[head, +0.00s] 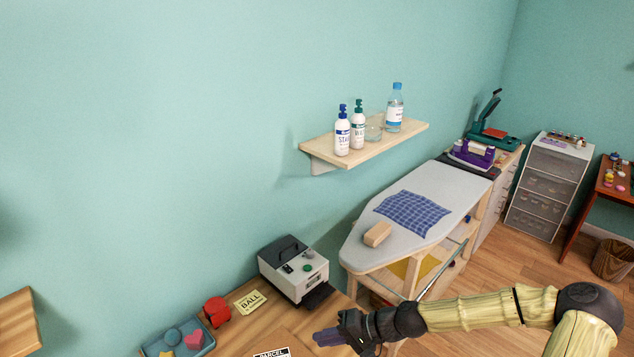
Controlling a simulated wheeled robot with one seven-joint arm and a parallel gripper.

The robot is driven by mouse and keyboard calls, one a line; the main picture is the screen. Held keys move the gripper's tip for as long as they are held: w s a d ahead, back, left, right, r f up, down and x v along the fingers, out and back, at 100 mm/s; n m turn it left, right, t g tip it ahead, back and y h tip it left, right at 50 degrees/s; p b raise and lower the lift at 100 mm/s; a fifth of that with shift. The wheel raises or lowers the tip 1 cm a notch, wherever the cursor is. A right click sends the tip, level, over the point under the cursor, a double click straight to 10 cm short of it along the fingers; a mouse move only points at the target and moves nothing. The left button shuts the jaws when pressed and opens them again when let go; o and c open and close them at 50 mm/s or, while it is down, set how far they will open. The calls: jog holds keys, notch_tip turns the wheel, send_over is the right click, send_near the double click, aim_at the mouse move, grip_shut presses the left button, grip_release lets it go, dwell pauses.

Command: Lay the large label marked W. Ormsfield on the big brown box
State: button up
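My gripper (327,337) reaches in from the right at the bottom of the head view, its dark purple fingers pointing left over the wooden table's right side. The fingers are seen from the side and look close together; I cannot tell whether they are open, or whether anything is between them. A white label with black print reading "PARCEL" (272,352) lies on the table, cut off by the bottom edge. No writing reading W. Ormsfield can be made out, and no big brown box is in view.
On the wooden table (236,334) are a grey label-printer-like machine (294,268), a yellow "BALL" card (251,302), a red object (217,311) and a blue tray (151,349) with small shapes. An ironing board (365,249) and a bottle shelf (321,143) stand behind.

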jog(key=s+d+f+n+g+h, duration=0.2)
jog(key=s+d+h, duration=0.5)
jog(key=s+d+r+t+h, duration=0.2)
jog(key=d+r, duration=0.3)
jog(key=r, duration=0.2)
jog(key=s+d+r+m+t+h, duration=0.1)
jog(key=s+d+r+t+h, duration=0.1)
jog(key=d+r, duration=0.3)
notch_tip(320, 180, up, 3)
jog(key=shift+r+h, duration=0.1)
jog(key=shift+h, duration=0.5)
dwell(0.3)
